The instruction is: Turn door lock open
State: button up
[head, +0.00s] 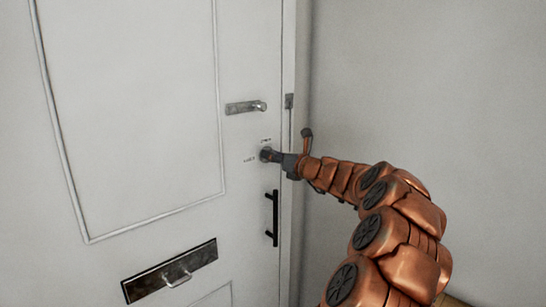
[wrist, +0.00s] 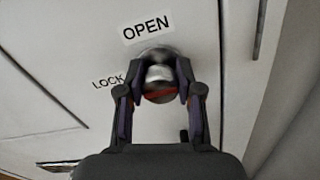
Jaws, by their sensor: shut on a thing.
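The white door (head: 130,120) fills the left and middle of the head view and appears closed. Its lock knob (wrist: 158,77) is a round metal piece with a red mark, seen in the wrist view between my fingers. An OPEN label (wrist: 146,27) sits above the knob and a LOCK label (wrist: 108,82) sits to its left. My gripper (wrist: 157,88) is shut on the lock knob, one finger on each side.
A dark letter plate (head: 170,270) is at the lower left. A bare grey wall (head: 430,80) stands at the right.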

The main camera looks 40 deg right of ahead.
jog(key=c, duration=0.4)
jog(key=shift+a+n, duration=0.1)
jog(key=shift+n, duration=0.2)
jog(key=n+b, duration=0.3)
jog(key=n, duration=0.1)
jog(key=shift+a+f+n, duration=0.1)
jog(key=shift+f+n, duration=0.05)
jog(key=shift+n, duration=0.25)
jog(key=n+b, duration=0.1)
jog(key=n, duration=0.1)
jog(key=shift+n+b, duration=0.35)
jog(key=shift+n, duration=0.05)
jog(key=n+b, duration=0.4)
jog(key=n, duration=0.1)
jog(key=shift+a+f, duration=0.1)
jog(key=shift+f, duration=0.1)
jog(key=n+b, duration=0.3)
jog(key=shift+r+n+b, duration=0.1)
jog(key=shift+n+b, duration=0.6)
jog(key=shift+n, duration=0.1)
